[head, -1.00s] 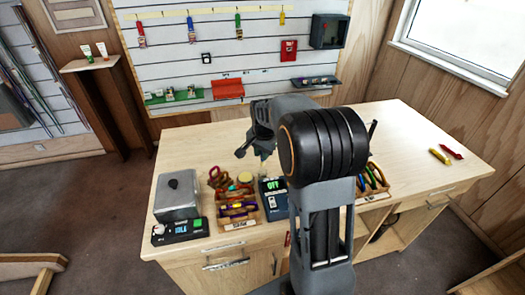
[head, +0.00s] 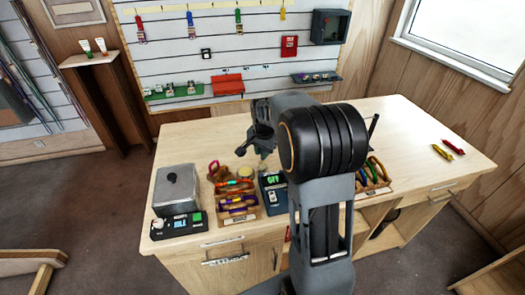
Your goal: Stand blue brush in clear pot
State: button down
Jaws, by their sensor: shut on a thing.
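My gripper (head: 263,142) is above the back middle of the workbench, left of my dark arm joint. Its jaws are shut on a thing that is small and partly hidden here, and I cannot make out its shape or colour. I cannot pick out the blue brush for certain anywhere in the head view. I cannot make out the clear pot either. My arm covers the middle of the bench and may hide it.
Small red and yellow items (head: 454,146) lie far right. The right side is mostly bare.

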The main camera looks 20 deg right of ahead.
jog(key=shift+f, duration=0.25)
jog(key=shift+f+b, duration=0.8)
jog(key=shift+f, duration=0.3)
jog(key=shift+f+b, duration=0.6)
jog(key=shift+b, duration=0.1)
jog(key=c, duration=1)
grip_release()
jog(key=shift+o, duration=0.2)
notch_tip(320, 180, up, 14)
jog(key=s, duration=0.2)
jog(key=shift+a+f+b, duration=0.15)
jog(key=shift+a+b, duration=0.1)
jog(key=shift+b, duration=0.1)
